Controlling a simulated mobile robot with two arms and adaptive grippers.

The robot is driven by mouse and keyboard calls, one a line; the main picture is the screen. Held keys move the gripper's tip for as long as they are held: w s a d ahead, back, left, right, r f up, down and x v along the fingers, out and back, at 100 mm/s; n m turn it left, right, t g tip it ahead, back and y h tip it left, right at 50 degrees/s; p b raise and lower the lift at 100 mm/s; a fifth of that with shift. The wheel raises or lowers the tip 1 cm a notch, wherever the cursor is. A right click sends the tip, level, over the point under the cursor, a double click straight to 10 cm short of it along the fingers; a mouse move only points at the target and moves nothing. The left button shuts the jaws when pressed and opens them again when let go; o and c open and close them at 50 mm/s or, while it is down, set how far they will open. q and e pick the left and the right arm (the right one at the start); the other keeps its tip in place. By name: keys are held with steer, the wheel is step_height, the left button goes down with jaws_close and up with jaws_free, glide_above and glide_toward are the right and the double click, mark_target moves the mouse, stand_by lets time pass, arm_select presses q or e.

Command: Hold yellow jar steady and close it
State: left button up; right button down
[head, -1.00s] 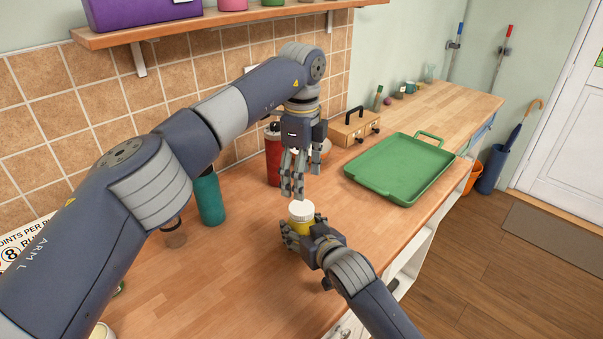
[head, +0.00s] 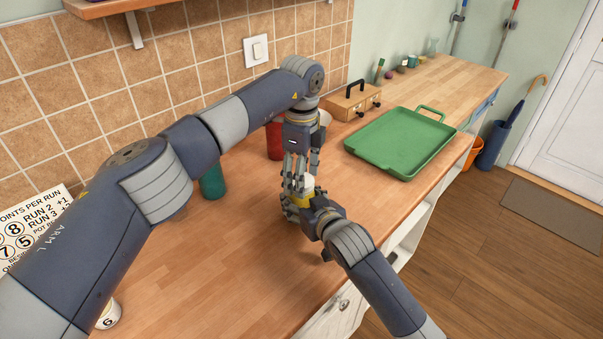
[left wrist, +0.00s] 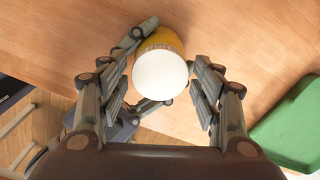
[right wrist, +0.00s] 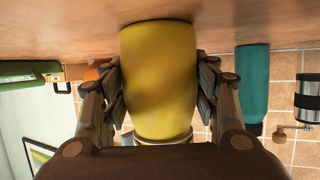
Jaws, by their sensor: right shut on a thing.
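The yellow jar (right wrist: 158,80) fills the middle of the right wrist view, with my right gripper's fingers pressed on both sides. My right gripper (head: 297,208) holds it upright at the counter in the head view. The white lid (left wrist: 160,75) sits on top of the jar; the left wrist view shows it from above. I cannot tell how tightly the lid is on. My left gripper (head: 302,178) points down over the jar. Its fingers are open on either side of the lid, with gaps showing between. In the head view the fingers partly hide the lid (head: 308,184).
A green tray (head: 404,143) lies to the right on the counter. A red container (head: 274,142), a teal bottle (head: 213,181) and a wooden box (head: 352,102) stand behind. A cup (head: 107,313) is at the front left. The counter's front edge is near my right arm.

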arm_select(q)
steer(key=c, duration=0.6)
steer(key=m, duration=0.7)
steer(key=shift+m, duration=0.4)
steer(key=m, duration=0.8)
steer(key=shift+m, duration=0.4)
steer(key=m, duration=0.9)
steer(key=shift+f, duration=0.1)
steer(key=m, duration=0.3)
steer(key=shift+m, duration=0.3)
steer(key=m, duration=0.5)
steer(key=o, duration=1.3)
steer(key=shift+c, duration=0.2)
